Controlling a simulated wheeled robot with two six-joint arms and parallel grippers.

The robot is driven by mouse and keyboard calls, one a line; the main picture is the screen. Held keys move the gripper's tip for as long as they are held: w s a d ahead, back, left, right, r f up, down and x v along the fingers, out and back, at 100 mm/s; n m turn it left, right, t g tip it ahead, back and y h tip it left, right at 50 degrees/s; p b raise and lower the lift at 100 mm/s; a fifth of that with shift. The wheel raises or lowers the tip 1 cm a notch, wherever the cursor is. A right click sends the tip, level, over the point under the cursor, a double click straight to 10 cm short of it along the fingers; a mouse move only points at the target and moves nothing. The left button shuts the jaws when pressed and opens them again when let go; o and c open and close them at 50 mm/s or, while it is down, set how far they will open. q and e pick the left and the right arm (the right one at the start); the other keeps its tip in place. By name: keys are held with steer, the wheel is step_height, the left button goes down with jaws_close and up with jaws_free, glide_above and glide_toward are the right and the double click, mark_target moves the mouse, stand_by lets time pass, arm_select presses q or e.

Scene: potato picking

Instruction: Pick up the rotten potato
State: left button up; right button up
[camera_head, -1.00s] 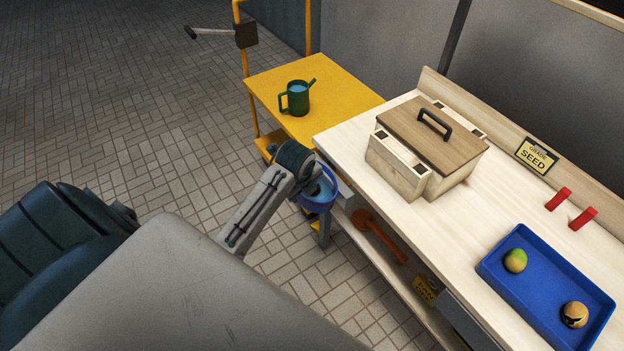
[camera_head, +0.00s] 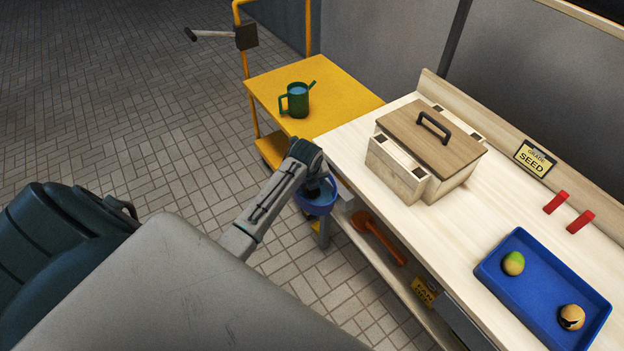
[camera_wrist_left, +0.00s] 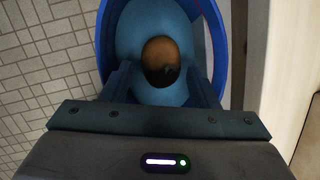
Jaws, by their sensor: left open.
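A brown potato (camera_wrist_left: 160,57) with a dark patch at its lower edge shows inside the blue bucket (camera_wrist_left: 106,22) in the left wrist view. My left gripper (camera_wrist_left: 160,82) is open, with its fingers on either side of the potato in that view. I cannot tell whether they touch it. In the head view my left gripper (camera_head: 316,188) points down into the bucket (camera_head: 317,208), which hides the potato. A green-and-orange potato (camera_head: 513,263) and a tan potato with a black patch (camera_head: 571,316) lie in the blue tray (camera_head: 541,291). My right gripper is not in view.
The bucket hangs beside the wooden bench (camera_head: 340,143). A lidded wooden box (camera_head: 397,170), two red blocks (camera_head: 580,221) and a SEED sign (camera_head: 535,157) are on the bench. A yellow cart (camera_head: 345,95) holds a green watering can (camera_head: 297,100).

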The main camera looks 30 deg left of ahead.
arm_select(q)
steer(key=shift+x, duration=1.7)
steer(key=shift+d, duration=0.15)
steer(key=c, duration=0.8)
steer(key=shift+o, duration=0.2)
steer(key=shift+r, duration=0.15)
